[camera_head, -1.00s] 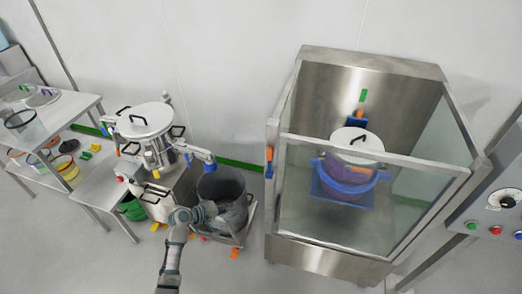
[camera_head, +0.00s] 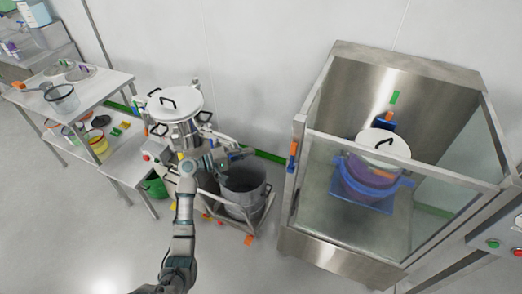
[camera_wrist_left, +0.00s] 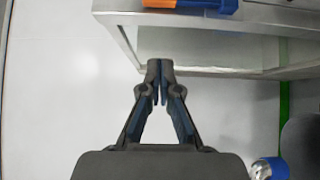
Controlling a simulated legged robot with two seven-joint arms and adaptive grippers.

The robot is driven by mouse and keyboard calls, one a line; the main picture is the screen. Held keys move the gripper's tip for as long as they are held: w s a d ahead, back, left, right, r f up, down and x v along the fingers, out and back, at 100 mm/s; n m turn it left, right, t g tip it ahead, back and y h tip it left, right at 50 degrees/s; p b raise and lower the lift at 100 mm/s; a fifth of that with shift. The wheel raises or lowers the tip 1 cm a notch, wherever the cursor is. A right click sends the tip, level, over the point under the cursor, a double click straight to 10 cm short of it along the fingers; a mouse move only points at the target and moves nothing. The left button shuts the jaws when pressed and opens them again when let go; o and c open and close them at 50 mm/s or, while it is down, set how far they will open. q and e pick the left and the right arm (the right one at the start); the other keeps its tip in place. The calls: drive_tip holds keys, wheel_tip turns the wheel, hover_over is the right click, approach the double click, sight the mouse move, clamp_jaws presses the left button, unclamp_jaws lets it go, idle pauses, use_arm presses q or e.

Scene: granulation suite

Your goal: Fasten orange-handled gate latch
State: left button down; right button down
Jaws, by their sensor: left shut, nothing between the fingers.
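The gate latch, blue with an orange handle (camera_head: 293,150), is on the left front post of the glass-walled steel enclosure (camera_head: 330,246). Its blue body (camera_wrist_left: 208,5) and orange part (camera_wrist_left: 158,3) show cut off at the top of the left wrist view. My right gripper is not in view.
A blue basin (camera_head: 345,195) with a white-lidded vessel stands inside the enclosure. A grey bin (camera_head: 243,190) on a frame sits under my gripper. A lidded steel vessel (camera_head: 174,105) and a shelved table (camera_head: 110,88) stand left.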

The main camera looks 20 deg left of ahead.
sight(292, 158)
use_arm(q)
drive_tip(key=w+d+p, duration=0.2)
drive_tip(key=w+d, duration=0.3)
drive_tip(key=d, duration=0.5)
drive_tip(key=shift+w+d, duration=0.35)
drive_tip(key=shift+w, duration=0.05)
drive_tip(key=shift+w, duration=0.15)
